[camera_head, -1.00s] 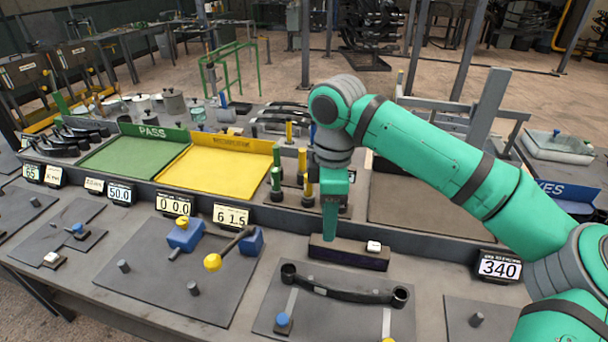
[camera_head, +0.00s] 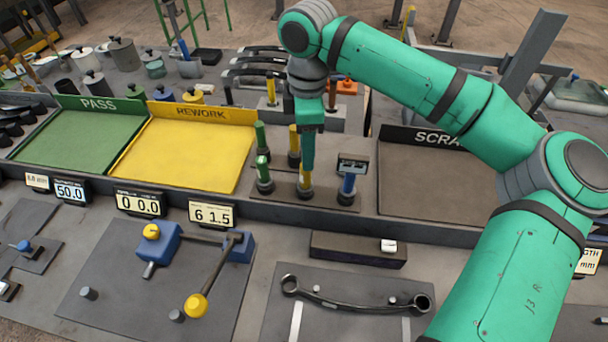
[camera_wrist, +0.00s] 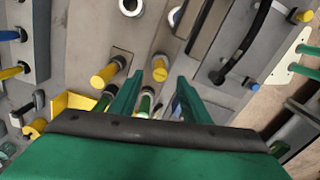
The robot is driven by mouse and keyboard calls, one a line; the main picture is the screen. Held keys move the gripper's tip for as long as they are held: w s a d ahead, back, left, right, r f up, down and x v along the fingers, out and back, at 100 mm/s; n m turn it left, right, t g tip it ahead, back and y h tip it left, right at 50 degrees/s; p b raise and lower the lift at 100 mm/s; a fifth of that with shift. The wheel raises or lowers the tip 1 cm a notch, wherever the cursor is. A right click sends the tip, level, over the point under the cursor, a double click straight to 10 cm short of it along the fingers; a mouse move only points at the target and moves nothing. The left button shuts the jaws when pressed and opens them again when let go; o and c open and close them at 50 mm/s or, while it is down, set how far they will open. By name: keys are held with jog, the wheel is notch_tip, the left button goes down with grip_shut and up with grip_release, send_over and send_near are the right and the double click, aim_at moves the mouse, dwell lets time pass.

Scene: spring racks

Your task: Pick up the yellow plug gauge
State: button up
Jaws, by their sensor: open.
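Two yellow plug gauges stand upright on a small dark rack plate (camera_head: 330,196) in the head view. One (camera_head: 294,138) is at the back. The other (camera_head: 304,182) is nearer, right at my gripper's tips and partly covered by them. My gripper (camera_head: 307,168) points down over the rack and is open. In the wrist view, a yellow cylinder (camera_wrist: 160,66) shows between and just beyond my fingertips (camera_wrist: 157,84), with nothing gripped. I cannot tell which of the two gauges it is.
Green gauges (camera_head: 262,165) stand close left of my gripper and a blue one (camera_head: 348,184) close right. A small display (camera_head: 352,163) is behind the blue one. The yellow REWORK tray (camera_head: 195,150) lies left, and the SCRAP tray (camera_head: 430,180) right.

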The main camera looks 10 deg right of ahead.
aim_at(306, 173)
jog(key=shift+a+f, duration=0.15)
jog(key=shift+f, duration=4)
jog(key=c, duration=1.1)
